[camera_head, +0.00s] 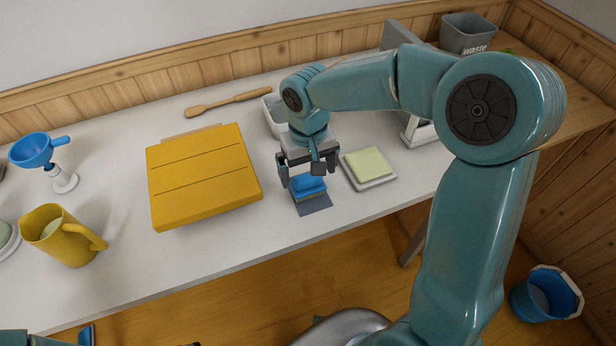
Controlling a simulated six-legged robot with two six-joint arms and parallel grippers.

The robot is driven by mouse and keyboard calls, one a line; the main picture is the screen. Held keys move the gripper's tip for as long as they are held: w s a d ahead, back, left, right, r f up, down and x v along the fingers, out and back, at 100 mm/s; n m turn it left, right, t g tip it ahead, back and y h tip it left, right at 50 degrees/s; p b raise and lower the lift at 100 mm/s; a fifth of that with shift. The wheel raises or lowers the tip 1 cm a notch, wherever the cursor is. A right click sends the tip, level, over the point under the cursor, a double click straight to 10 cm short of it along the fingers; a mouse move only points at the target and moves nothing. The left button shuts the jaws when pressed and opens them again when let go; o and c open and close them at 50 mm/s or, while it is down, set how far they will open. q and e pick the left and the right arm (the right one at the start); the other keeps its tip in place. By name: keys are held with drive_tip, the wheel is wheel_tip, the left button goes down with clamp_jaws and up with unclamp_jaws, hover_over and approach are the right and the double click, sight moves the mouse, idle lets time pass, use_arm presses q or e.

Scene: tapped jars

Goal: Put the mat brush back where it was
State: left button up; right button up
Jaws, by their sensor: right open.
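The mat brush is probably the blue block-like thing (308,188) on a small grey-blue mat (316,206) near the table's front edge. My right gripper (301,174) points down over it with its fingers apart. The fingers hide part of the blue thing's top, and I cannot tell whether they touch it. My left gripper is not clearly in view; only a bit of teal arm shows at the bottom left corner.
A yellow box-like case (203,178) lies left of the mat. A white tray with a pale green block (367,164) sits close on the right. A white container (272,117) stands behind my gripper. A yellow jug (62,236) and blue funnel (34,150) stand far left.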

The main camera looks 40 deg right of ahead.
sight(309, 178)
wheel_tip(309, 178, up, 8)
drive_tip(key=shift+p, duration=0.4)
drive_tip(key=shift+s+f, duration=0.15)
